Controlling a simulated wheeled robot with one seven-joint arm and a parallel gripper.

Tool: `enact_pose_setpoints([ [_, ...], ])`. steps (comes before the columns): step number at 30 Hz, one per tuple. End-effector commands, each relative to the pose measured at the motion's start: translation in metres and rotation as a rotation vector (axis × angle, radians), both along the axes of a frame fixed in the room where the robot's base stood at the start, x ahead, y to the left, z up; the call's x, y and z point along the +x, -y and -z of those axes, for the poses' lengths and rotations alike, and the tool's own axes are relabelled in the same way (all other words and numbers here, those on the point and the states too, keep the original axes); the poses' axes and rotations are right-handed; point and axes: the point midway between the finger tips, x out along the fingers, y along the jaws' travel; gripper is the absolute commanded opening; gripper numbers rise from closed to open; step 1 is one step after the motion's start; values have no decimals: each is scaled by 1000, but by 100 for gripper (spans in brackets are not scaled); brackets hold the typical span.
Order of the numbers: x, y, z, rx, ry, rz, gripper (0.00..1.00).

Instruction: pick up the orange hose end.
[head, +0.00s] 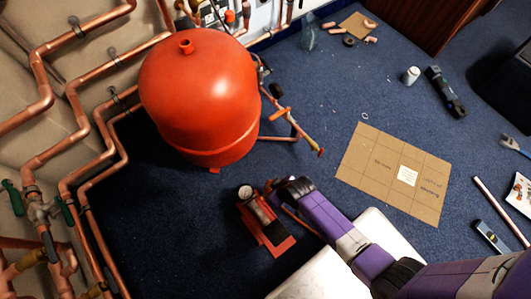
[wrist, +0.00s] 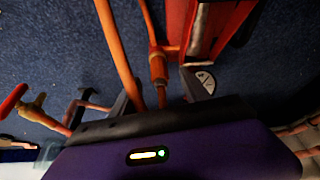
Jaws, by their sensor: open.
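My gripper (wrist: 158,88) is open, its dark fingers spread left and right at the lower middle of the wrist view. An orange hose (wrist: 118,50) runs down from the top edge toward the left finger. A second orange length with a thicker end fitting (wrist: 158,66) lies between the fingers, with a thin stem running down toward the palm. It looks uncompressed; I cannot tell whether a finger touches it. In the head view my gripper (head: 282,188) is beside the red pump (head: 265,222), and a short piece of orange hose (head: 300,222) shows beside my arm.
The red pump body (wrist: 203,25) and a round gauge (wrist: 206,82) are close by the right finger. A large orange tank (head: 200,95) stands behind, with copper pipes (head: 75,110) on the left wall. A cardboard sheet (head: 390,165) lies on the open blue carpet to the right.

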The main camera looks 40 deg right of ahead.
Motion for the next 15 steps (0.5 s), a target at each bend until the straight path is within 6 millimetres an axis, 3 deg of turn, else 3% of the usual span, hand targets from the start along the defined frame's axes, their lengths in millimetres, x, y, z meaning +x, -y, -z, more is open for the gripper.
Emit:
enact_pose_setpoints([
  [3,6,0,16,0,0,0,54],
  [8,10,0,23,-1,2,0,54],
  [15,25,0,49,-1,4,2,54],
])
